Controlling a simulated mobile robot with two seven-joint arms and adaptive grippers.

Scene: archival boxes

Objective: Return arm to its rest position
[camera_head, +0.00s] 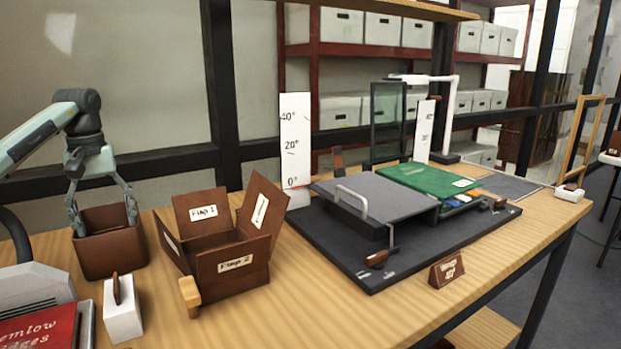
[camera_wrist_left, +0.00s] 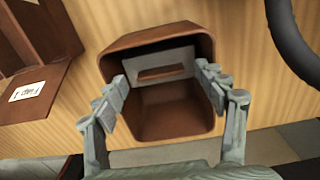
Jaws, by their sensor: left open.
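My left gripper (camera_head: 103,213) reaches down from the left over a brown open-topped bin (camera_head: 112,257) on the wooden table. Its two fingers are apart, at the bin's rim. In the left wrist view my left gripper (camera_wrist_left: 160,88) shows open over the bin (camera_wrist_left: 160,41), with nothing between the fingertips. A pale piece with a brown bar (camera_wrist_left: 165,70) lies inside the bin, below the fingers. My right gripper is in neither view.
Right of the bin stands a brown box with open flaps (camera_head: 232,272). A white block with a brown handle (camera_head: 122,315) and a red book (camera_head: 40,330) are in front. A dark board (camera_head: 400,262) carries a grey platform and a green panel (camera_head: 425,180).

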